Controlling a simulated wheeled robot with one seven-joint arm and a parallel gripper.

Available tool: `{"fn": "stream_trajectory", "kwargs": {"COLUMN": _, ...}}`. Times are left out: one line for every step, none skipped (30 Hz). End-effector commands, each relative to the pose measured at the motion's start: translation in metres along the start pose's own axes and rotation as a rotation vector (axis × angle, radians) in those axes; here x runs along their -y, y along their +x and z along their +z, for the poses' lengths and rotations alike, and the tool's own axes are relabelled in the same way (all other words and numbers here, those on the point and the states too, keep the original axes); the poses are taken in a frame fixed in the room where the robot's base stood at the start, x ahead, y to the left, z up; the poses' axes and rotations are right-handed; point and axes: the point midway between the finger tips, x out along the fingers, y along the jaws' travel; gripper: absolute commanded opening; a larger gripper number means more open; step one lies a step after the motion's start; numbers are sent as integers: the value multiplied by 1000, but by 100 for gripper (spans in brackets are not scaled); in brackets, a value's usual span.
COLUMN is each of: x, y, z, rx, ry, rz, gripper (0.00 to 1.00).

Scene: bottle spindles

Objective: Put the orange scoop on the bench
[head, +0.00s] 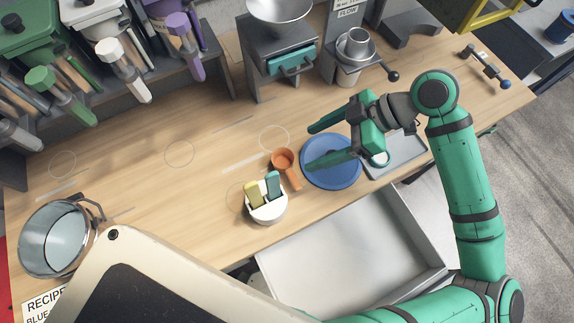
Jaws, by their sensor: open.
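The orange scoop (283,160) lies on the wooden bench (150,190), between the white cup and the blue round plate. Its bowl is toward the back and its handle points down toward the front right. My gripper (308,146) is open, with its two green fingers pointing left. One finger is above the back of the plate and the other reaches over the plate toward the scoop. I see nothing between the fingers. The gripper appears apart from the scoop, though its height above the bench is hard to judge.
A white cup (267,210) holds yellow and teal-handled items. The blue plate (331,174) and a grey tray (404,153) are to its right. An open drawer (350,245) juts out in front. A metal pot (56,240) stands left. Bench's middle left is clear.

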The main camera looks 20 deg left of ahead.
Motion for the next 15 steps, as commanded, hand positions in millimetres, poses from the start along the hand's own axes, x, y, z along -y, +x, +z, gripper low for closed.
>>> {"fn": "stream_trajectory", "kwargs": {"x": 0, "y": 0, "z": 1, "rx": -11, "ry": -20, "rz": 3, "gripper": 71}}
{"fn": "stream_trajectory", "kwargs": {"x": 0, "y": 1, "z": 1, "rx": -15, "ry": -32, "rz": 4, "gripper": 71}}
{"fn": "stream_trajectory", "kwargs": {"x": 1, "y": 3, "z": 1, "rx": -19, "ry": -42, "rz": 5, "gripper": 71}}
{"fn": "stream_trajectory", "kwargs": {"x": 1, "y": 5, "z": 1, "rx": -20, "ry": -48, "rz": 5, "gripper": 71}}
{"fn": "stream_trajectory", "kwargs": {"x": 1, "y": 9, "z": 1, "rx": -21, "ry": -51, "rz": 5, "gripper": 71}}
{"fn": "stream_trajectory", "kwargs": {"x": 1, "y": 14, "z": 1, "rx": -22, "ry": -53, "rz": 4, "gripper": 71}}
{"fn": "stream_trajectory", "kwargs": {"x": 1, "y": 19, "z": 0, "rx": -23, "ry": -53, "rz": 3, "gripper": 71}}
{"fn": "stream_trajectory", "kwargs": {"x": 1, "y": 24, "z": 0, "rx": -22, "ry": -53, "rz": 4, "gripper": 71}}
{"fn": "stream_trajectory", "kwargs": {"x": 1, "y": 30, "z": 0, "rx": -21, "ry": -53, "rz": 4, "gripper": 71}}
{"fn": "stream_trajectory", "kwargs": {"x": 1, "y": 34, "z": 0, "rx": -22, "ry": -52, "rz": 4, "gripper": 71}}
{"fn": "stream_trajectory", "kwargs": {"x": 1, "y": 38, "z": 0, "rx": -22, "ry": -51, "rz": 4, "gripper": 71}}
{"fn": "stream_trajectory", "kwargs": {"x": 1, "y": 43, "z": 0, "rx": -21, "ry": -51, "rz": 4, "gripper": 71}}
{"fn": "stream_trajectory", "kwargs": {"x": 1, "y": 46, "z": 0, "rx": -21, "ry": -51, "rz": 5, "gripper": 71}}
{"fn": "stream_trajectory", "kwargs": {"x": 1, "y": 49, "z": 0, "rx": -21, "ry": -51, "rz": 5, "gripper": 71}}
{"fn": "stream_trajectory", "kwargs": {"x": 0, "y": 52, "z": 0, "rx": -20, "ry": -51, "rz": 6, "gripper": 71}}
